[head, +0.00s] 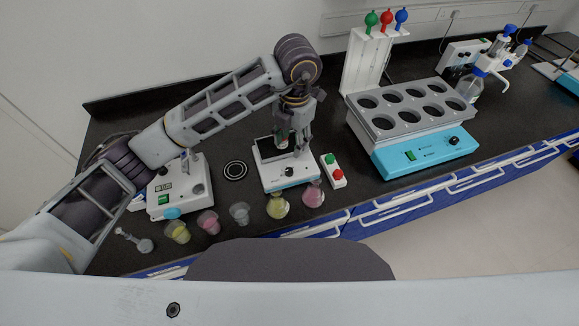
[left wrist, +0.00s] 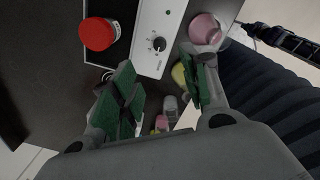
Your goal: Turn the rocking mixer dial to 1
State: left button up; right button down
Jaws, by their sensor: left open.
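The rocking mixer (head: 287,178) is a white box with a black top, standing on the dark bench in the middle of the head view. Its small black dial (head: 289,171) is on the front face; the dial also shows in the left wrist view (left wrist: 158,44) on the white panel (left wrist: 161,22). My left gripper (head: 293,141) is over the mixer, pointing down. In the left wrist view my left gripper (left wrist: 158,82) has its green-padded fingers apart with nothing between them. The dial lies beyond the fingertips, apart from them. My right gripper is not in view.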

aim_at(289, 170)
pick_arm(q)
jog(key=f, duration=0.4)
jog(key=f+p, duration=0.1)
jog(key=f, duration=0.4)
jog(key=f+p, duration=0.1)
jog(key=f, duration=0.3)
jog(key=shift+w+a+f, duration=0.2)
jog(key=shift+a+f, duration=0.1)
jog(key=shift+f, duration=0.05)
grip_shut()
dwell(0.4)
